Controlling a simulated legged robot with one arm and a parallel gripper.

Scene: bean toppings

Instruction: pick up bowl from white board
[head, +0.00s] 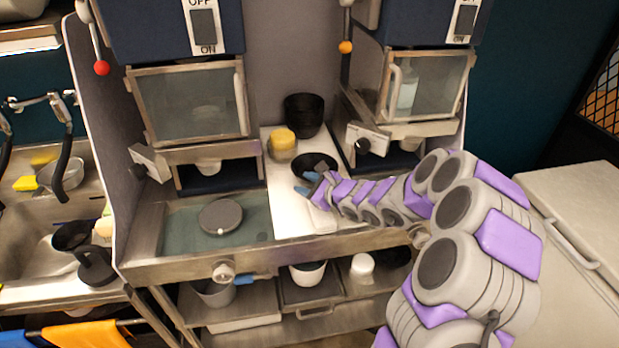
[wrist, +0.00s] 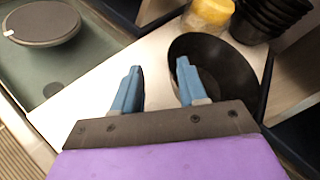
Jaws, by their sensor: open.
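A black bowl (head: 314,160) sits on the white board (head: 283,205) between the two machines. In the wrist view the bowl (wrist: 228,72) is at the upper right, with my gripper's right fingertip overlapping its left rim. My gripper (head: 312,183) is open, with its blue fingers pointing at the bowl. In the wrist view my gripper (wrist: 155,75) has its left finger over the bare white board and its right finger over the bowl's near left side. I cannot tell whether the right finger touches the bowl. Nothing is between the fingers except the board and the rim edge.
A stack of black bowls (head: 304,115) and a yellow-topped jar (head: 282,144) stand behind on the board. A round grey lid (head: 220,216) lies on the greenish panel to the left. The right machine's housing (head: 372,140) stands close to the bowl's right.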

